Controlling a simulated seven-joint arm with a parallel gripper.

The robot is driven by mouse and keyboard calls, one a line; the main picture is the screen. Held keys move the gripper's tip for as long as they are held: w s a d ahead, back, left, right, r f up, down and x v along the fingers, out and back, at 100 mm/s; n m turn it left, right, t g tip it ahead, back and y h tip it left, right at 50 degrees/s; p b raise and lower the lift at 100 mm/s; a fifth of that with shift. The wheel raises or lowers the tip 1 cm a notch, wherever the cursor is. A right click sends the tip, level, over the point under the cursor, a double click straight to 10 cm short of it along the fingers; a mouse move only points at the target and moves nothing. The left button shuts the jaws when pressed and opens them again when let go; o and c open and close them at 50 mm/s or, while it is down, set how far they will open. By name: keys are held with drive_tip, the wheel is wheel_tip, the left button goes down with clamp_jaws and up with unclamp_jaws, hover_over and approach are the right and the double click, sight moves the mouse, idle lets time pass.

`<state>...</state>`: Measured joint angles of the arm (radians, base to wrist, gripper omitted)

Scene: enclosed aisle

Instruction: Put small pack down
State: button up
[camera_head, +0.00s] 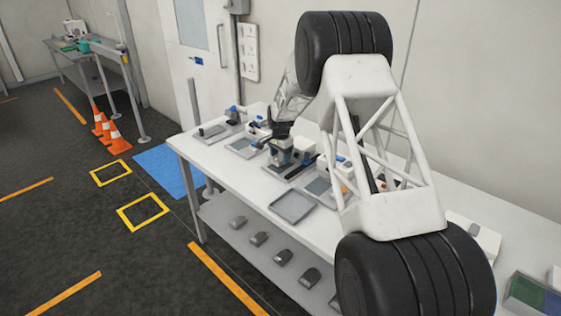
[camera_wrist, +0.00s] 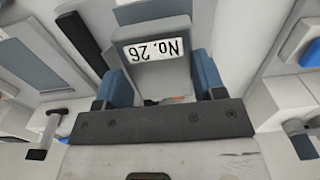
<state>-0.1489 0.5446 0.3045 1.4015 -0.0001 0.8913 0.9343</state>
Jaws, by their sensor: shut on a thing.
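The small pack is a grey block with a white label reading "No. 26" (camera_wrist: 155,72), upside down in the wrist view. It sits between the two blue fingers of my gripper (camera_wrist: 158,84), which is shut on it. In the head view my gripper (camera_head: 284,155) is over the middle of the white table (camera_head: 222,158), among devices on trays. There the pack is too small and crowded to pick out. Whether its underside touches anything is hidden.
An empty grey tray (camera_head: 292,206) lies near the table's front edge. Another tray with a device (camera_head: 212,132) stands at the left end. Several dark grey items lie on the lower shelf (camera_head: 237,222). The wall and door stand close behind the table.

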sight(280, 156)
drive_tip(key=shift+f, duration=1.25)
drive_tip(key=shift+f, duration=0.1)
drive_tip(key=o, duration=1)
wheel_tip(280, 156, up, 12)
